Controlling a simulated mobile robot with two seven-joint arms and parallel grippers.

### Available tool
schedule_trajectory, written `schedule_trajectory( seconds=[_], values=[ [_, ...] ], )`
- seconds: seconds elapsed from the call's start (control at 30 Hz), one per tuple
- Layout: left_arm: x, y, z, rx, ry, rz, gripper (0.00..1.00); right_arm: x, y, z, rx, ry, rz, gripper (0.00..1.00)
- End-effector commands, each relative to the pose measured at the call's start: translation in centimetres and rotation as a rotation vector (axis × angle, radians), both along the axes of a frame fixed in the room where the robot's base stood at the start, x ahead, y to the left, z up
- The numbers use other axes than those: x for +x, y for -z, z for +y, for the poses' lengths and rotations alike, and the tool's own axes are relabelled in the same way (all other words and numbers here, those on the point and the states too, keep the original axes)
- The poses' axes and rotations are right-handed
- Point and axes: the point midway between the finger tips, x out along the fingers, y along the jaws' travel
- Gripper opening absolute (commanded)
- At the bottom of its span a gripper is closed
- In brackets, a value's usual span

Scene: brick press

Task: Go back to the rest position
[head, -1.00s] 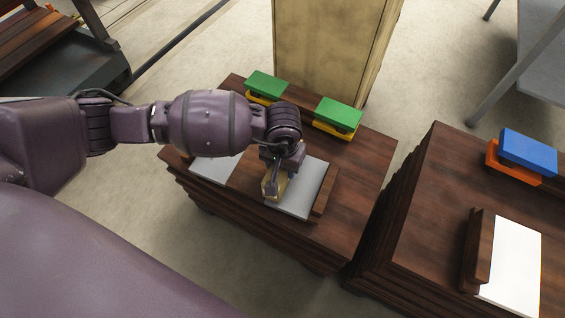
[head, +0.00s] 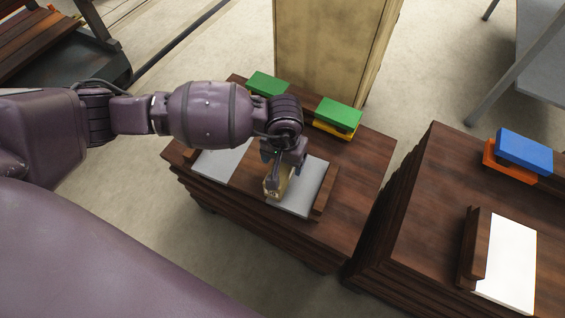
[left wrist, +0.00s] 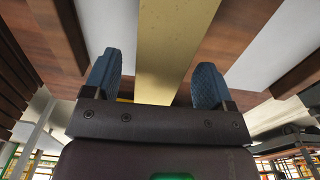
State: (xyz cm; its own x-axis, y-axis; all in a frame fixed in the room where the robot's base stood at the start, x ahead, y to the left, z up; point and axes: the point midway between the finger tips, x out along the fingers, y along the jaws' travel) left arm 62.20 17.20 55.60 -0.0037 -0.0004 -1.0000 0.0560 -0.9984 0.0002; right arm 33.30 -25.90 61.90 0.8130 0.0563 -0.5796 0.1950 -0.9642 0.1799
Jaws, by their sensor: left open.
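My left gripper (head: 276,172) is over the dark wooden stack in the middle of the head view, just above a pale yellow-tan brick (head: 279,190). In the left wrist view the two blue fingertips (left wrist: 157,82) stand apart, with the tan brick (left wrist: 175,45) between and beyond them. The brick lies at the inner edge of the right-hand grey plate (head: 307,188) on the stack. I cannot tell whether a finger touches it. The arm hides part of the stack. My right gripper does not show.
Two green-topped yellow blocks, left (head: 266,84) and right (head: 338,114), sit along the stack's back edge. A tall wooden cabinet (head: 330,45) stands behind. A second dark stack (head: 420,220) at right bears a blue-and-orange block (head: 525,150) and a white plate (head: 508,265).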

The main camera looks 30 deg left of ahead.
Motion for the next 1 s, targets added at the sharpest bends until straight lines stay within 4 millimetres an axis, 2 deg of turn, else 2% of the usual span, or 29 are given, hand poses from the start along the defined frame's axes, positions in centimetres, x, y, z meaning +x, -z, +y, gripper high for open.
schedule_trajectory(
  seconds=[0.03,0.2,0.43,0.83,0.93,1.0],
  values=[
    [0.4,-1.8,0.0,0.001,0.000,-0.014,0.78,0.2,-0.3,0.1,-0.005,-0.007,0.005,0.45],
    [0.4,-5.1,0.0,0.000,0.001,-0.016,0.78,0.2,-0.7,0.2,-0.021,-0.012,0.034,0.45],
    [0.3,-7.7,0.0,0.000,0.001,-0.009,0.78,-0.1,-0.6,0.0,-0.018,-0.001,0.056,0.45],
    [-0.1,-8.1,-0.1,-0.007,-0.003,0.002,0.78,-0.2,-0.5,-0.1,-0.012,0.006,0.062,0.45],
    [-1.4,-7.5,-1.2,-0.063,-0.035,0.040,0.78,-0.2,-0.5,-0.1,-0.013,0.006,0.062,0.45],
    [-3.3,-6.9,-2.8,-0.147,-0.091,0.098,0.78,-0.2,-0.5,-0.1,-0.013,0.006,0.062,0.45]
  ],
)
